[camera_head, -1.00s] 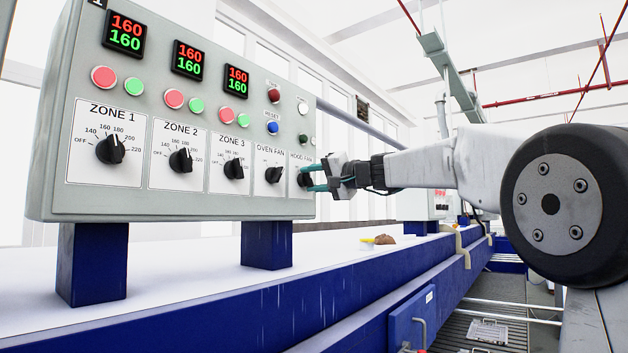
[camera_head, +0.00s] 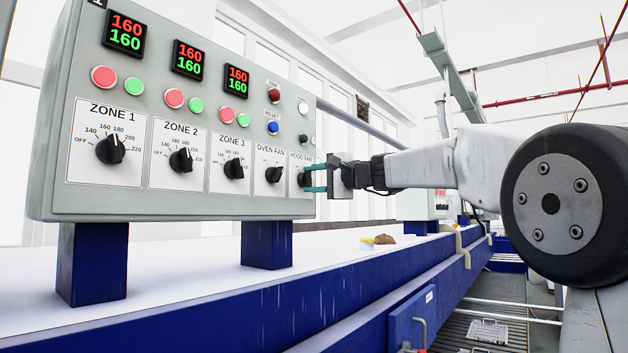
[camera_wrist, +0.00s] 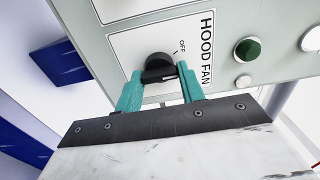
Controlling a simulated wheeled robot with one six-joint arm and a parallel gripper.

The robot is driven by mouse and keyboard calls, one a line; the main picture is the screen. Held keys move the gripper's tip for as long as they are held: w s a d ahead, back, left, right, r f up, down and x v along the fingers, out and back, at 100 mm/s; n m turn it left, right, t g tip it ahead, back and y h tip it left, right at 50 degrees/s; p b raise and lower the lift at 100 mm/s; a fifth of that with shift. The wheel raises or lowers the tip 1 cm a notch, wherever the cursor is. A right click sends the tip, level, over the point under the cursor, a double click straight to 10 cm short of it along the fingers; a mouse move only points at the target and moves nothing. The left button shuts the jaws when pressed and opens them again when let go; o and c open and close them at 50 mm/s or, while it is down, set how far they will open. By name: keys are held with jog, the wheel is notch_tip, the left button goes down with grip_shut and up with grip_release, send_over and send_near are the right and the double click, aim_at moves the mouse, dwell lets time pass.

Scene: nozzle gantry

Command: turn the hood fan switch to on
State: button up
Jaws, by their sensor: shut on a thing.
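The hood fan switch (camera_wrist: 159,66) is a black rotary knob on a white plate marked HOOD FAN, with OFF printed beside it. In the head view the knob (camera_head: 303,179) is the rightmost in the lower row, partly hidden by my gripper. My gripper (camera_wrist: 160,82) has teal fingers, one on each side of the knob, and is shut on it. In the head view my gripper (camera_head: 316,176) reaches the panel from the right. The knob's exact pointer direction is hard to tell between the fingers.
The oven fan knob (camera_head: 275,175) sits just left, with the zone knobs further left. A green button (camera_wrist: 247,49) and a pale button (camera_wrist: 243,82) are near the hood fan plate. The blue frame (camera_head: 200,300) runs below the panel.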

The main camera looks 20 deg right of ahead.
jog(key=m, duration=0.6)
jog(key=shift+f, duration=0.1)
dwell(0.5)
jog(key=o, duration=1)
jog(key=shift+s+d, duration=0.1)
jog(key=v, duration=0.7)
jog(key=shift+s+d, duration=0.15)
